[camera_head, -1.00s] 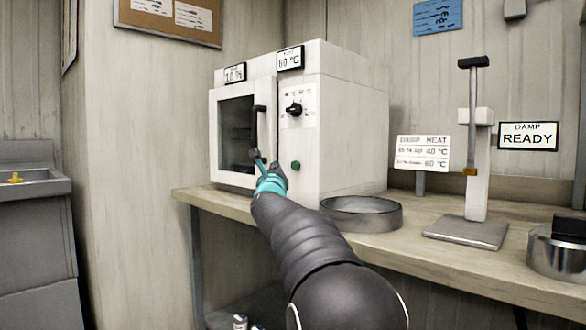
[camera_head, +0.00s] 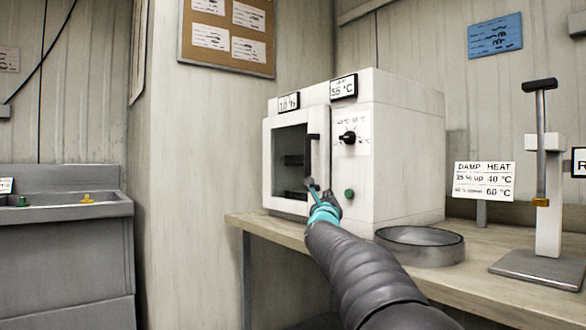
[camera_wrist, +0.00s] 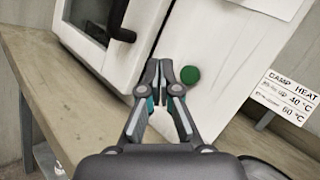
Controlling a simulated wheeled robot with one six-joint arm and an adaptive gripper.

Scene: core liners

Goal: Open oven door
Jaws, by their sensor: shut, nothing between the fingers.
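The white oven (camera_head: 400,150) stands on a wooden bench, and its windowed door (camera_head: 290,165) faces front left. The door looks shut or nearly shut; I cannot tell whether a small gap shows. Its dark upright handle (camera_head: 313,150) is on the door's right side. The handle's lower end (camera_wrist: 118,22) shows in the wrist view, up and left of the fingertips. My gripper (camera_head: 312,184) is shut and empty near the handle's lower end. In the wrist view my gripper (camera_wrist: 160,75) points at the oven front, left of the green button (camera_wrist: 190,75), apart from the handle.
A dark knob (camera_head: 348,137) sits above the green button. A round metal pan (camera_head: 420,245) stands on the bench (camera_head: 270,230) right of my arm. A stand (camera_head: 545,190) and a sign (camera_head: 484,181) are farther right. A sink (camera_head: 70,205) is at left.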

